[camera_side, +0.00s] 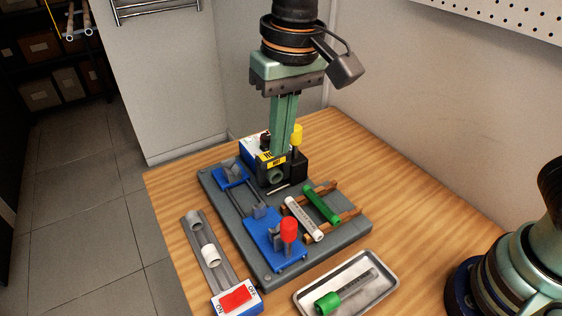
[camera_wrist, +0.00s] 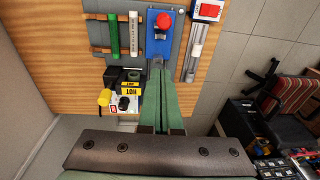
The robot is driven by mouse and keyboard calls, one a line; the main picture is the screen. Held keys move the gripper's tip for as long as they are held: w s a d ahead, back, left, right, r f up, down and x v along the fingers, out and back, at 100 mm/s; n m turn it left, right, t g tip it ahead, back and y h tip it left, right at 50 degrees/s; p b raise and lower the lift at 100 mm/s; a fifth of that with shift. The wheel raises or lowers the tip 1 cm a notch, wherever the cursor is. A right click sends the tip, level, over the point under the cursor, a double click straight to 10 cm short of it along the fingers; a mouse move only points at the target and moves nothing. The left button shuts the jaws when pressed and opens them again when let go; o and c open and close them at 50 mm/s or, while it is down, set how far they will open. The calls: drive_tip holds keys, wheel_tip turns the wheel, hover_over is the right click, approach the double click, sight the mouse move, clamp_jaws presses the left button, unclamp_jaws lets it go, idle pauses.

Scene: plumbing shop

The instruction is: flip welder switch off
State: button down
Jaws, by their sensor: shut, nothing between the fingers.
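My gripper (camera_side: 281,150) is shut and empty, pointing down in front of the welder block with its yellow HOT label (camera_side: 271,160). In the wrist view, the shut fingers (camera_wrist: 156,70) reach beside the HOT label (camera_wrist: 131,86), apart from it in the picture; contact cannot be told. A white-and-blue box with a dark knob (camera_wrist: 124,103) sits behind the block, partly hidden by my fingers in the side view. A red rocker switch (camera_side: 236,298) on a white-and-blue box marked ON and OFF stands at the front left; it also shows in the wrist view (camera_wrist: 209,10). Which way it is tipped is unclear.
A grey base plate (camera_side: 266,272) carries a blue clamp with a red knob (camera_side: 289,229), a white pipe (camera_side: 303,219) and a green pipe (camera_side: 321,205). A yellow-topped handle (camera_side: 297,136) rises beside the welder. A metal tray (camera_side: 381,270) lies in front. Bare wood is free at right.

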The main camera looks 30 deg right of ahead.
drive_tip(key=g+h, duration=0.1)
drive_tip(key=h, duration=0.1)
hover_over(241, 295)
drive_tip(key=a, duration=0.2)
wheel_tip(241, 295, down, 6)
drive_tip(key=shift+r, duration=0.2)
drive_tip(key=f, duration=0.4)
drive_tip(key=d+f, duration=0.1)
drive_tip(key=f, duration=0.9)
drive_tip(key=shift+d, duration=0.4)
drive_tip(key=shift+d+f, duration=0.1)
drive_tip(key=shift+f, duration=0.05)
